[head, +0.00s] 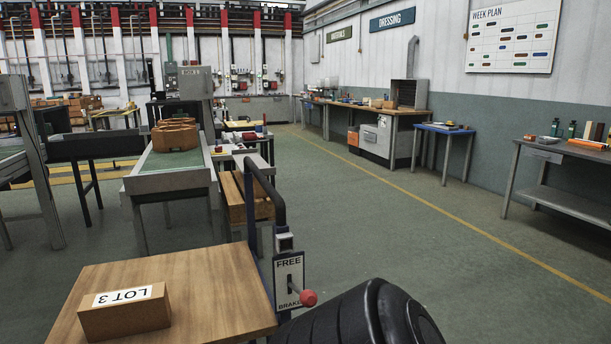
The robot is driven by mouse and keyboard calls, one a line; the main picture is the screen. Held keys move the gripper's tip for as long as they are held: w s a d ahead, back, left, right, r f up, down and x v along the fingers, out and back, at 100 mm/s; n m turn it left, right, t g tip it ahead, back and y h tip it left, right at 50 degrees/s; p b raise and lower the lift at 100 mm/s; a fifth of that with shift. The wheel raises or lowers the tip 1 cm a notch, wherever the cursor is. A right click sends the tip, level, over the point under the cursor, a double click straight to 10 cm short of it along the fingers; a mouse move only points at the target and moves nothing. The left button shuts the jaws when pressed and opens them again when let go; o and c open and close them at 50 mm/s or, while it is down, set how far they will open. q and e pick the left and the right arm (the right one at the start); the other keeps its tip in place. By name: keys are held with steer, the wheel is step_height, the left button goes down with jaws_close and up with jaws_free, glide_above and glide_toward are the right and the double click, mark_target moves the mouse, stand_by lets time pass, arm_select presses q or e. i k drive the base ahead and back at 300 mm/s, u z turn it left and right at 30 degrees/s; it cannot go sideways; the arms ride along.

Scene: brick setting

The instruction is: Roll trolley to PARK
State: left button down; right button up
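The trolley (215,275) is at the bottom left, with a flat wooden deck cut off by the lower picture edge. A brown box marked LOT 3 (125,315) lies on the deck. A dark bent handle bar (265,185) rises at the trolley's far right corner. Below it is a brake plate (289,268) reading FREE at the top and BRAKE at the bottom. The lever's red knob (308,298) is at the lower end, beside BRAKE. A black ribbed part of my own arm shows at bottom centre-right. Neither gripper is visible. No PARK marking is visible.
A conveyor table (172,182) with brown rings stands beyond the trolley. A grey bench (565,151), a blue-topped table (444,129) and a long workbench (345,107) line the right wall. Green floor (400,225) with a yellow line is clear in the middle and right.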

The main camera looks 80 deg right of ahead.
mark_target(220, 293)
steer(key=k, duration=0.3)
steer(key=z, duration=1.25)
